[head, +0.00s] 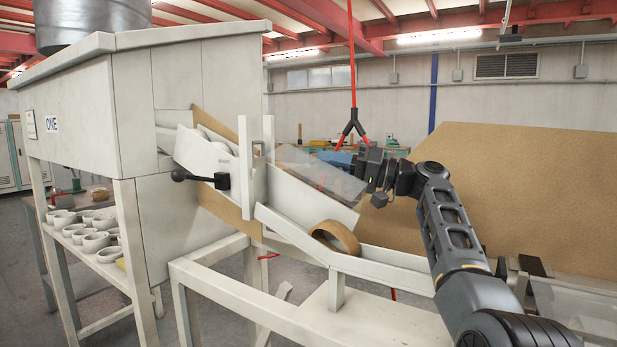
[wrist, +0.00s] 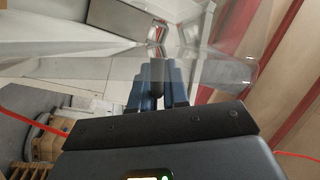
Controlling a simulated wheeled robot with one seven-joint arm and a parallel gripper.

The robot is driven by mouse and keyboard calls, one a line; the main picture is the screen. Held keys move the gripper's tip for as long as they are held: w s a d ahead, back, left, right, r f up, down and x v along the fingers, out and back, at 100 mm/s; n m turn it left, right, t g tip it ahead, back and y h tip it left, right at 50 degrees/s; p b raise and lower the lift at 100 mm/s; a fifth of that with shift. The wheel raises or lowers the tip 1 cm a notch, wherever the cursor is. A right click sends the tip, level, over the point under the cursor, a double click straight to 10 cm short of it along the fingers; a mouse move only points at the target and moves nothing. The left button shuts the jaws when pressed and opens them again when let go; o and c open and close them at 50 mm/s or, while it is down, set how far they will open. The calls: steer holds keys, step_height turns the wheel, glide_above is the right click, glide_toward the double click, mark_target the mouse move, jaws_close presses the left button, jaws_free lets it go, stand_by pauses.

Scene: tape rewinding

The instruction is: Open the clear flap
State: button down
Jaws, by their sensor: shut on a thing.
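The clear flap (head: 322,177) is a see-through panel over the white chute, in the middle of the head view. It slopes down to the right, and its edges are hard to make out. My gripper (head: 345,160) is at the flap's upper right side, reaching in from the right. In the wrist view the flap (wrist: 228,55) spreads across the top, and my gripper's fingers (wrist: 158,85) are shut on a dark part of it. The exact contact is partly hidden.
A brown tape roll (head: 336,238) rests in the white chute (head: 290,232) below the flap. A black-knobbed lever (head: 200,178) sticks out left of a white upright post (head: 245,170). A red cable (head: 351,60) hangs behind my gripper. White rings (head: 90,225) lie on a left shelf.

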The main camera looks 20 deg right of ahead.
steer(key=shift+w+d+f+m+y+b, duration=0.2)
steer(key=shift+w+d+m+y+b, duration=0.3)
steer(key=shift+m, duration=0.4)
steer(key=shift+g, duration=0.3)
steer(key=c, duration=1.2)
jaws_free()
steer(key=s+d+r, duration=0.2)
steer(key=d+r, duration=0.1)
steer(key=s+d+r+b, duration=0.1)
steer(key=s+d+r, duration=0.1)
steer(key=d+r, duration=0.1)
steer(key=s+d+r, duration=0.2)
steer(key=d+r, duration=0.1)
steer(key=r, duration=0.2)
steer(key=shift+s+d+b, duration=0.1)
steer(key=shift+d+b, duration=0.25)
steer(key=shift+d, duration=0.05)
